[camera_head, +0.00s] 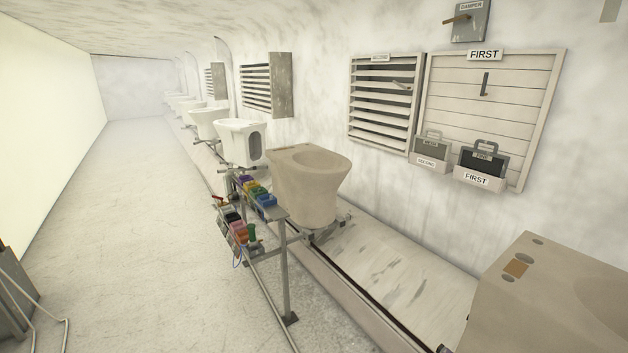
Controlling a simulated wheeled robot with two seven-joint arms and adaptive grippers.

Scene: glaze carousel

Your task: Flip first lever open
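The shutter labelled FIRST (517,113) is on the right wall, with its slats lying flat and closed. Its small dark lever (485,84) points about straight up and down near the upper middle of the slats. To its left, the shutter labelled SECOND (382,101) has its slats tilted open, with dark gaps between them. Its lever (402,85) lies nearly level. A box labelled DAMPER (471,22) with a brown handle is above. Neither of my grippers shows in the head view.
Holders labelled SECOND (430,166) and FIRST (478,181) hang below the shutters with dark handled plates. A brown unglazed toilet bowl (309,188) stands ahead, and a large brown piece (540,300) fills the lower right. A metal stand with coloured bins (262,198) is left of centre.

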